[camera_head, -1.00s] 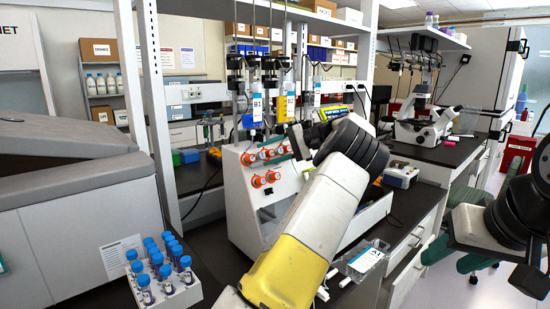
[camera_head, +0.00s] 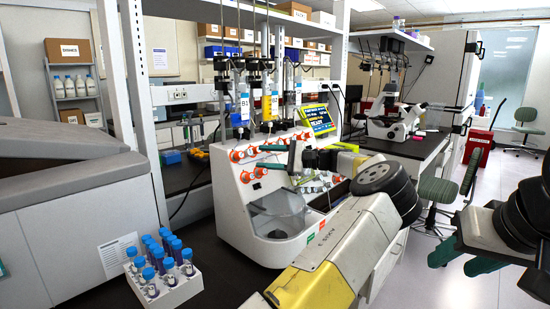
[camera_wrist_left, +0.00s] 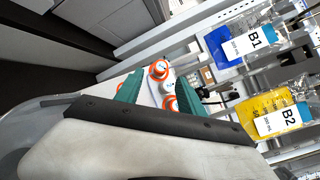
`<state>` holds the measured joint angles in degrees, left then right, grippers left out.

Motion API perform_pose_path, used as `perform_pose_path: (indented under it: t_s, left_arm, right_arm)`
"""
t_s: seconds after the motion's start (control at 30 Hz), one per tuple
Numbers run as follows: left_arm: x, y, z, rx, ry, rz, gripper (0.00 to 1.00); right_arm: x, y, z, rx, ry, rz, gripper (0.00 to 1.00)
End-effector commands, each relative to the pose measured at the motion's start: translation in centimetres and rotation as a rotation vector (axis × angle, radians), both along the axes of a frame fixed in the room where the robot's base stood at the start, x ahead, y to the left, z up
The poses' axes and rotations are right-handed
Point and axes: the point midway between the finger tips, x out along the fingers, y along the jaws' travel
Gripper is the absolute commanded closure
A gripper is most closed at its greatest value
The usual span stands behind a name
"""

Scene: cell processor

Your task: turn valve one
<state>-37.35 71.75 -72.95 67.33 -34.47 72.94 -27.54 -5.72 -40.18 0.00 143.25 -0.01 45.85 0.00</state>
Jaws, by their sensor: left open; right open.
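The white cell processor (camera_head: 231,205) stands on the dark bench, with several orange-and-white valve knobs on its upper front. Leftmost in the head view are an upper knob (camera_head: 236,155) and a lower knob (camera_head: 245,177). I cannot tell which is valve one. My left gripper (camera_head: 263,157) is open, its green fingers pointing left at the knobs. In the left wrist view, knobs (camera_wrist_left: 159,69) show beyond and between the open fingers (camera_wrist_left: 158,88); I see no clear contact. My right gripper (camera_head: 464,261) is open and empty at the right, away from the processor.
A blue-labelled bag B1 (camera_head: 241,108) and yellow bag B2 (camera_head: 270,105) hang above the knobs. A lit screen (camera_head: 317,119) stands to their right. A rack of blue-capped tubes (camera_head: 168,290) is at front left, a microscope (camera_head: 393,118) farther back.

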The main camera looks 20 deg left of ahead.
Motion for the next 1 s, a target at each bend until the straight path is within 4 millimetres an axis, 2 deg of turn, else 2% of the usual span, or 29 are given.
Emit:
perform_pose_path:
  t_s: [0.17,0.4,0.53,0.7,0.93,1.0]
  left_arm:
    - [-0.2,1.8,0.2,0.019,0.037,-0.006,0.54]
    - [-0.7,5.6,0.2,0.017,0.034,-0.005,0.54]
    - [-0.9,7.2,0.1,0.016,0.034,-0.005,0.54]
    - [-0.9,8.0,0.1,0.016,0.033,-0.006,0.54]
    - [-0.9,8.1,0.1,0.015,0.032,-0.007,0.54]
    - [-0.9,8.0,0.1,0.015,0.032,-0.007,0.68]
  right_arm:
    - [0.0,0.0,0.0,0.0,0.001,0.0,0.54]
    - [0.0,0.0,0.0,0.0,0.001,0.0,0.54]
    - [0.0,0.0,0.0,0.0,0.001,0.0,0.54]
    - [0.0,0.0,0.0,0.0,0.001,0.0,0.54]
    - [0.0,0.0,0.0,0.0,0.001,0.0,0.54]
    - [0.0,0.0,0.0,0.0,0.001,0.0,0.54]
